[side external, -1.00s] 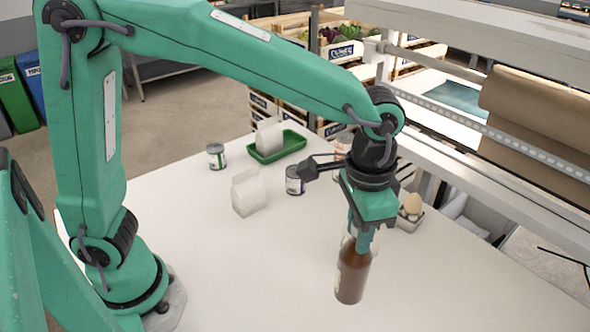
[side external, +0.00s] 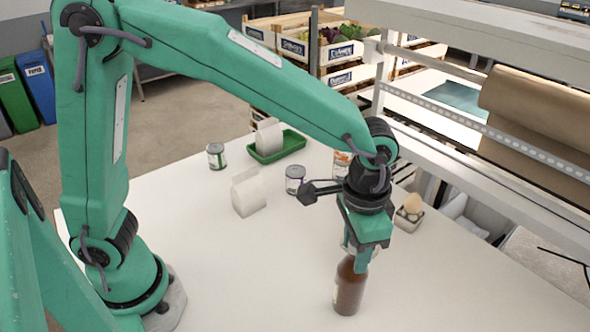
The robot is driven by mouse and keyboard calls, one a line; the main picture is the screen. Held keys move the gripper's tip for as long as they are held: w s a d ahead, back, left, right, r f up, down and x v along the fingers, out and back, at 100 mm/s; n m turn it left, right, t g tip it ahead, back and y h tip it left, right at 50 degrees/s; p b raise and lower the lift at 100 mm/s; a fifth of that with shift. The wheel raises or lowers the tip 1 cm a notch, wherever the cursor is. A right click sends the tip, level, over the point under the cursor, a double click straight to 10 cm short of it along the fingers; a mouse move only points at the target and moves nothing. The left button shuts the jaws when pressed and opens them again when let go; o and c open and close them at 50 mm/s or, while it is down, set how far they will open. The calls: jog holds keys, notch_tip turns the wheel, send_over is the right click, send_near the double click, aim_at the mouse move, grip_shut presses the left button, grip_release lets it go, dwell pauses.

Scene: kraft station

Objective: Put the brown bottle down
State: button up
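The brown bottle (side external: 349,287) is upright below my gripper (side external: 362,250), near the front of the white table. My gripper points down and is shut on the bottle's upper part. The fingers hide the bottle's neck. The bottle's base is at or very close to the tabletop (side external: 240,270); I cannot tell whether it touches.
A white carton (side external: 249,192) and two small cans, one left (side external: 216,156) and one nearer (side external: 295,180), stand behind. A green tray (side external: 292,147) holds another white carton (side external: 269,136). The table's front left is clear.

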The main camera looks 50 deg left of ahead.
jog(key=shift+o, duration=0.4)
jog(key=shift+r, duration=0.1)
notch_tip(320, 180, up, 12)
dwell(0.6)
dwell(0.5)
jog(key=s+a+n+t, duration=0.1)
jog(key=s+a+t, duration=0.1)
jog(key=a, duration=0.6)
jog(key=s+a+f+n+t, duration=0.1)
jog(key=s+a+n, duration=0.1)
jog(key=s+a, duration=0.3)
jog(key=s+a+f+n+t, duration=0.1)
jog(key=s+a+n+t, duration=0.1)
jog(key=a, duration=0.9)
jog(key=shift+s+f+t, duration=0.25)
jog(key=shift+s+t, duration=0.05)
jog(key=shift+s, duration=0.45)
